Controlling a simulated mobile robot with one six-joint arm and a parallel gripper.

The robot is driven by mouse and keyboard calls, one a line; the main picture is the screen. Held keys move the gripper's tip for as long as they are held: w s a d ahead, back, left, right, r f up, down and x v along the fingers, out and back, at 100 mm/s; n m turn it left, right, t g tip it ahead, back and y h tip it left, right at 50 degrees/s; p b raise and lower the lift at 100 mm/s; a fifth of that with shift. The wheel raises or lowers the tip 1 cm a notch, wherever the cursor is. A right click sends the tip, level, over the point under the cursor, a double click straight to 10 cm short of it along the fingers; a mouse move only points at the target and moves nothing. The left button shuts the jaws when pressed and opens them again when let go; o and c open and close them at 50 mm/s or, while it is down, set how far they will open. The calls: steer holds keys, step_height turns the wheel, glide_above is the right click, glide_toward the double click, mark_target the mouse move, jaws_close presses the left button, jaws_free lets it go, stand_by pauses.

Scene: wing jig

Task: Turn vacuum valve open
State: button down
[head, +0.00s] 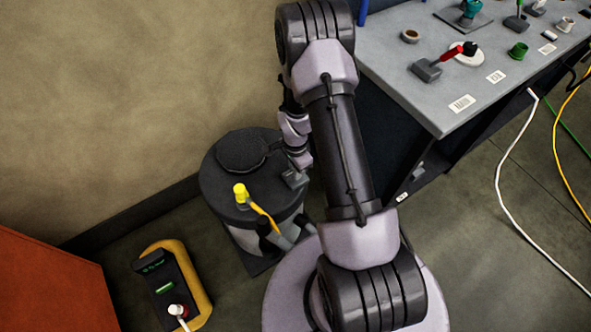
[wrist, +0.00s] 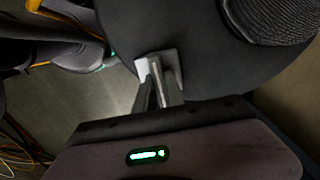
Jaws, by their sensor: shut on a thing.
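A dark round drum (head: 222,180) stands on the floor by the wall. A yellow knob (head: 240,191) with a yellow lever (head: 265,214) sits at its front; the lever slants down to the right. My gripper (head: 293,178) is at the right edge of the drum's top, apart from the yellow lever. In the wrist view my gripper (wrist: 160,88) is shut on a small light-grey piece (wrist: 170,60) by the dark drum top (wrist: 215,70). The fingers hide part of this piece, and I cannot tell whether it is the valve handle.
A grey workbench (head: 400,80) at the right carries a red-handled lever (head: 450,54) and several small parts. A yellow-and-black unit (head: 165,285) with a green display stands at the lower left. A red-orange box (head: 50,295) is beside it. Cables (head: 510,190) lie on the floor at the right.

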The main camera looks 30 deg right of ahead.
steer(key=shift+n, duration=0.3)
steer(key=n, duration=0.3)
steer(key=shift+n+b, duration=0.35)
steer(key=shift+n, duration=0.05)
steer(key=n, duration=0.4)
steer(key=shift+n, duration=0.3)
steer(key=n, duration=0.4)
steer(key=shift+n, duration=2.4)
steer(key=c, duration=1.4)
jaws_free()
steer(key=shift+c, duration=0.2)
